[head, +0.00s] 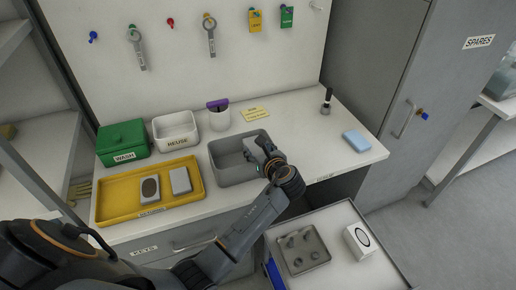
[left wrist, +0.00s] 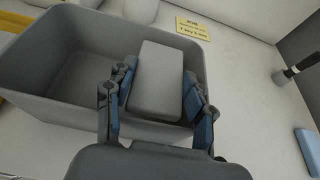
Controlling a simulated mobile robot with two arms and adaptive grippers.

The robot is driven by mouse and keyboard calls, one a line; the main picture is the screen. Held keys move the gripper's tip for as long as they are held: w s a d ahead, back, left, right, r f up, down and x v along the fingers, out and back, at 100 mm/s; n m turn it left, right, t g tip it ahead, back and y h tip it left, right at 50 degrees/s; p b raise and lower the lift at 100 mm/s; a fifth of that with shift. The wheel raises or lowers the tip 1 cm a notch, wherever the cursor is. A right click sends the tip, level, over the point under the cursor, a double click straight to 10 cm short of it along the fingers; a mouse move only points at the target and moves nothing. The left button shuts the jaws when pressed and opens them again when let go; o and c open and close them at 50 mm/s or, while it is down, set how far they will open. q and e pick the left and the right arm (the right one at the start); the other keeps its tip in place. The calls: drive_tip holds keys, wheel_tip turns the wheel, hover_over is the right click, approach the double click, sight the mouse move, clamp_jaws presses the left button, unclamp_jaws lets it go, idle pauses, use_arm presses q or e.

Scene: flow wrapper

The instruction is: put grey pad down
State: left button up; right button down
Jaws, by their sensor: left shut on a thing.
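My left gripper (head: 268,160) is shut on a grey pad (left wrist: 157,80), a rounded block held between its two fingers in the left wrist view. The pad is over the grey bin (head: 228,178), near its right end in the head view. The bin also shows in the left wrist view (left wrist: 45,75), and its visible floor looks empty. I cannot tell whether the pad touches the bin. My right gripper is not in view.
A yellow tray (head: 118,207) left of the bin holds a light grey block (head: 181,181) and a dark-faced block (head: 150,189). A blue block (head: 357,141) lies right, with clear counter between.

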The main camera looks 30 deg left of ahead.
use_arm(q)
drive_tip(key=o, duration=0.6)
drive_tip(key=shift+s+f, duration=0.2)
drive_tip(key=shift+f, duration=0.3)
drive_tip(key=shift+c, duration=0.2)
drive_tip(key=shift+d+f, duration=0.1)
drive_tip(key=shift+r, duration=0.5)
drive_tip(key=r+v, duration=0.1)
drive_tip(key=v, duration=1.1)
drive_tip(key=shift+w+b, duration=0.2)
drive_tip(key=shift+b, duration=0.1)
drive_tip(key=shift+f, duration=0.15)
